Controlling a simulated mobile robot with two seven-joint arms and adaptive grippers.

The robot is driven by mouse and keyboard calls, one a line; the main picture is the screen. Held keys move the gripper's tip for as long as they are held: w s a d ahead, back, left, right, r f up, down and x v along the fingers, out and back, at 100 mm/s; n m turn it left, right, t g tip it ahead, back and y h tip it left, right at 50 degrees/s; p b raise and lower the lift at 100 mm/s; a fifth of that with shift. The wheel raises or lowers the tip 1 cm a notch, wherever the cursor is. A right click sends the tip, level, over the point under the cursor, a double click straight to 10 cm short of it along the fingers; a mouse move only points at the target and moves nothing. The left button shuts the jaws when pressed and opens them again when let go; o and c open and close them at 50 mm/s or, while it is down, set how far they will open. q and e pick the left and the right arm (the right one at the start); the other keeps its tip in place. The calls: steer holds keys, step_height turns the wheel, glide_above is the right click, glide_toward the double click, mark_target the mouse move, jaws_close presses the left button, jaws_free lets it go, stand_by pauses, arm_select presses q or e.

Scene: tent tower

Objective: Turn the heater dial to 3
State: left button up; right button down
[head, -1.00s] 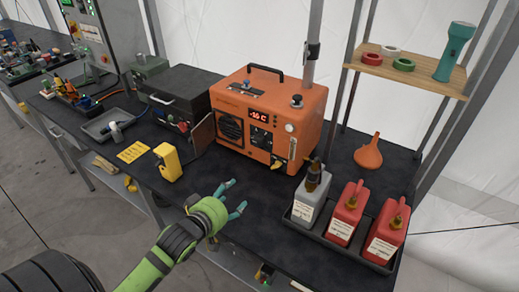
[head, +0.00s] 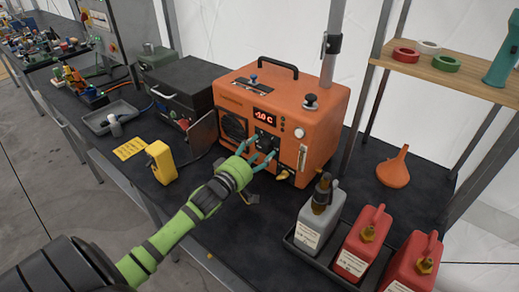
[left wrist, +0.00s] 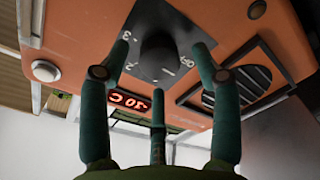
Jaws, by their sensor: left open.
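The orange heater (head: 300,112) stands on the dark bench, with a red display reading about -10 C. Its black dial (left wrist: 158,52) sits on a dark plate marked OFF, 1, 2 and 3, seen upside down in the left wrist view. I cannot tell clearly which mark the dial points at. My left gripper (head: 262,150) is at the heater's front panel, open, its teal fingers on either side of the dial. Whether they touch it is unclear. In the head view the gripper mostly hides the dial. My right gripper is not in view.
A yellow device (head: 161,163) stands left of my arm. A grey bottle (head: 319,213) and red canisters (head: 361,236) stand in a tray to the right. An orange funnel (head: 394,170) lies behind them. A yellow plug (head: 283,174) is low on the heater front.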

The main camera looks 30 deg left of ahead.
arm_select(q)
steer(key=shift+w, duration=0.3)
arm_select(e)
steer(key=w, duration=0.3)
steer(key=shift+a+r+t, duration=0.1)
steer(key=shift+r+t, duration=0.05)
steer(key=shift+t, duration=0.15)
arm_select(q)
steer(key=c, duration=1.2)
steer(key=shift+o, duration=0.2)
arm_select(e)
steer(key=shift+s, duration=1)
